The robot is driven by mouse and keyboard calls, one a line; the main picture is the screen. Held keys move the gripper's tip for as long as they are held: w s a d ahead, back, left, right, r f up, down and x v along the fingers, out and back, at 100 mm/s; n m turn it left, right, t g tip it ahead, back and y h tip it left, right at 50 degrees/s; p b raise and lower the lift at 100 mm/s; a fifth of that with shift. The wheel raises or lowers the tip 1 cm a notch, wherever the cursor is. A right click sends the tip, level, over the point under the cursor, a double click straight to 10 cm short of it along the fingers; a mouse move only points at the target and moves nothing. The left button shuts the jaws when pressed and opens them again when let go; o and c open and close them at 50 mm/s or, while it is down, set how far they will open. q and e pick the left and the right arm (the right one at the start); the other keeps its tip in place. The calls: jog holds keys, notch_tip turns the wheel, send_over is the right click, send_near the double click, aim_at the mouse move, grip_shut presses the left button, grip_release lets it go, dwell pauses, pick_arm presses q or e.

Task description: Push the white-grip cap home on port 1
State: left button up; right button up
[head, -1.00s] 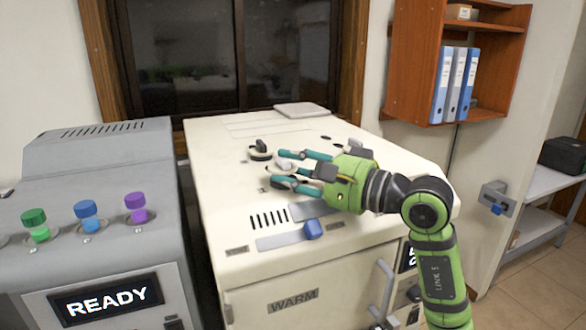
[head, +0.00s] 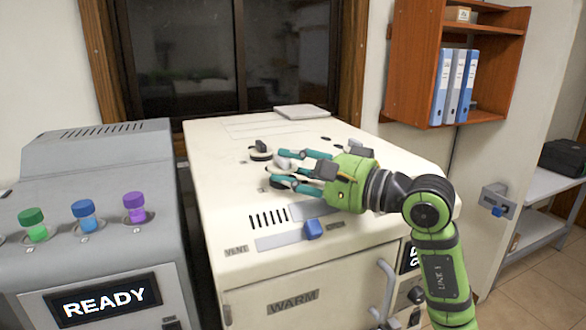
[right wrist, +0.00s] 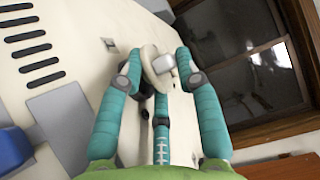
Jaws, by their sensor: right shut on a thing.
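The white-grip cap (head: 284,164) is on the top of the cream machine, a round cream disc with a pale grip. In the right wrist view the cap (right wrist: 150,61) sits between the teal fingertips. My right gripper (head: 281,169) comes in from the right, low over the machine top, and is shut on the cap. The fingers hide part of the cap and the port under it. I cannot tell whether the cap is fully down. No port number is readable. My left gripper is not in view.
A black-grip cap (head: 260,150) stands just behind and left of the gripper. The cream machine (head: 225,165) has vent slots and a blue knob (head: 313,229) in front. A grey machine (head: 110,255) with several coloured vials stands left. A grey flat pad (head: 301,111) lies at the back.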

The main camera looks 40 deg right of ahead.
jog(key=b, duration=0.3)
jog(key=shift+f, duration=0.25)
dwell(2.2)
dwell(0.3)
jog(key=o, duration=0.9)
jog(key=shift+a, duration=0.15)
jog(key=shift+f, duration=0.1)
jog(key=o, duration=0.4)
jog(key=shift+a, duration=0.15)
jog(key=shift+f, duration=0.1)
